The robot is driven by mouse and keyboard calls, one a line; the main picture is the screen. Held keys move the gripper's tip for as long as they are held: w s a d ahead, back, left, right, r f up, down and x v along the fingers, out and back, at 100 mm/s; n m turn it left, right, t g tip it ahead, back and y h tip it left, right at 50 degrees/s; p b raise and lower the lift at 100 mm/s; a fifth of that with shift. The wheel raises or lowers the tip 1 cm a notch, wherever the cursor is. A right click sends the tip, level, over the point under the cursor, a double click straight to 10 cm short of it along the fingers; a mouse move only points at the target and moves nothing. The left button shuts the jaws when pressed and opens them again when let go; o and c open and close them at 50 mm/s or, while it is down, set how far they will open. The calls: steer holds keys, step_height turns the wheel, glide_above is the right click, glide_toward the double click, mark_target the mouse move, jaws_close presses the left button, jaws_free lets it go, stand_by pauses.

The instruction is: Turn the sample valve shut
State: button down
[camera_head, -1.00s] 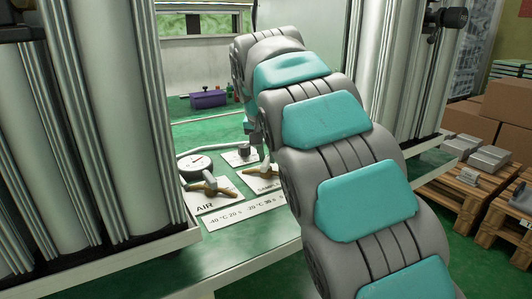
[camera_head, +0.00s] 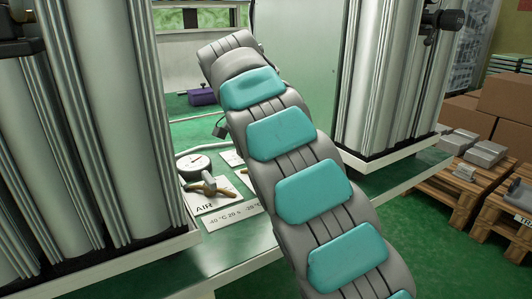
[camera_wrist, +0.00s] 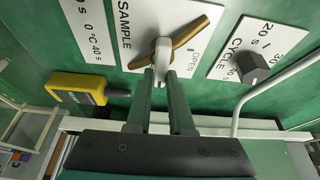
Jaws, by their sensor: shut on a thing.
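The sample valve has a brass body (camera_wrist: 188,38) set slantwise on a white plate (camera_wrist: 108,28) marked SAMPLE and OPEN in the wrist view. Its pale lever (camera_wrist: 161,55) crosses the brass and points down toward my gripper. My gripper (camera_wrist: 160,76) has its two green fingers on either side of the lever's end, shut on it. In the head view my arm hides the gripper and the sample valve.
A CYCLE knob (camera_wrist: 252,68) and a bent pale pipe (camera_wrist: 240,110) are right of the valve in the wrist view; a yellow device (camera_wrist: 78,90) is left. In the head view, the AIR valve (camera_head: 212,188) and a gauge (camera_head: 194,164) are left of my arm. Tall metal columns (camera_head: 390,80) flank it.

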steer(key=shift+m, duration=0.3)
steer(key=c, duration=0.8)
jaws_free()
